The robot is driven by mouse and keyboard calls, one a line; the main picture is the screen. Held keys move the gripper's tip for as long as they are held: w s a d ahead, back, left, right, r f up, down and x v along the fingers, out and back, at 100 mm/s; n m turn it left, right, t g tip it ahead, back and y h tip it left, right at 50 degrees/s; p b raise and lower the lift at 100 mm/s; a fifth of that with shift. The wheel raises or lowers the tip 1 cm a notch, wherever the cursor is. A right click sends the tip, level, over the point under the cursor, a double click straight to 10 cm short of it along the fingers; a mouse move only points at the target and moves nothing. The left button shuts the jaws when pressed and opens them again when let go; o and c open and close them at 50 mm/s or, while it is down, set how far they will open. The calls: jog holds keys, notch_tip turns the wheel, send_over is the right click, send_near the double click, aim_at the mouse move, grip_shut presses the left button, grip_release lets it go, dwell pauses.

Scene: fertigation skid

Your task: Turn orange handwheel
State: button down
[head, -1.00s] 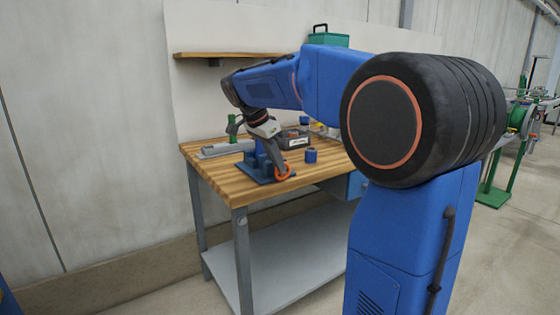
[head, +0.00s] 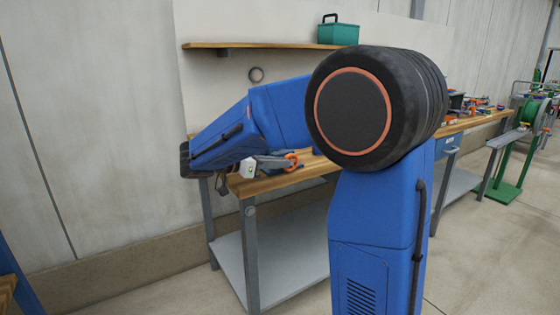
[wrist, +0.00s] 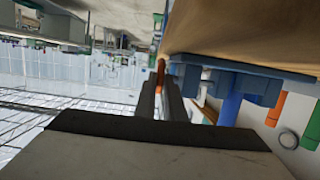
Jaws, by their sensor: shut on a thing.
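The orange handwheel (head: 291,160) shows as a small orange ring at the front of the bench, on a blue fixture mostly hidden in the head view. My gripper (head: 282,161) comes at it from the left, nearly level, and is shut on its rim. In the wrist view the two dark fingers (wrist: 162,92) are close together, with a sliver of the orange handwheel (wrist: 160,66) at their tips. The blue fixture (wrist: 235,85) lies just right of the fingers there. Most of the wheel is hidden by the fingers.
The wooden bench top (head: 262,185) runs right, with loose items (head: 475,103) farther along. A shelf (head: 270,45) holding a green toolbox (head: 338,34) is above. The floor in front of the bench is clear.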

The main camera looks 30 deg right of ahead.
jog(key=shift+f+h, duration=0.3)
jog(key=shift+h, duration=0.5)
jog(key=c, duration=1.8)
grip_release()
jog(key=shift+f, duration=0.1)
jog(key=shift+c, duration=0.2)
jog(key=a+r, duration=0.1)
jog(key=a, duration=1.6)
jog(key=shift+s+a+r, duration=0.2)
jog(key=shift+s+r, duration=0.1)
